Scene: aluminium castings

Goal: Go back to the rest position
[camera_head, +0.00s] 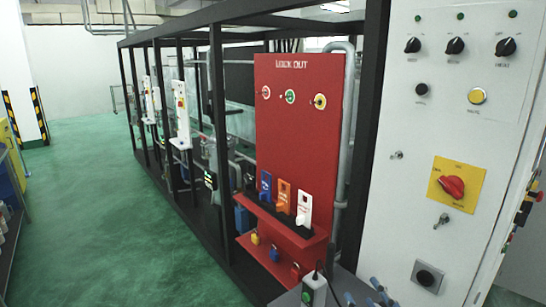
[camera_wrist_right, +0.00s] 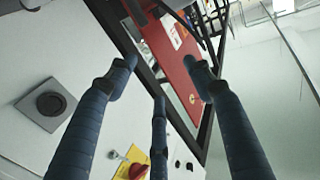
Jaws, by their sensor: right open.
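My right gripper (camera_head: 372,295) shows only as blue fingertips at the bottom edge of the head view, in front of the lower part of the white control panel (camera_head: 400,190). In the right wrist view the gripper (camera_wrist_right: 160,78) has its blue fingers spread apart, with nothing between them. The panel (camera_wrist_right: 75,75) appears tilted behind the fingers. Its round black fitting on a grey plate shows in the head view (camera_head: 427,278) and at the left of the wrist view (camera_wrist_right: 50,104). My left gripper is not in view.
A red lockout board (camera_head: 300,130) with a shelf of coloured tags stands left of the panel, beside a black frame (camera_head: 217,120). A grey box with a green button (camera_head: 313,290) is near the bottom edge. Green floor (camera_head: 90,200) is clear on the left.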

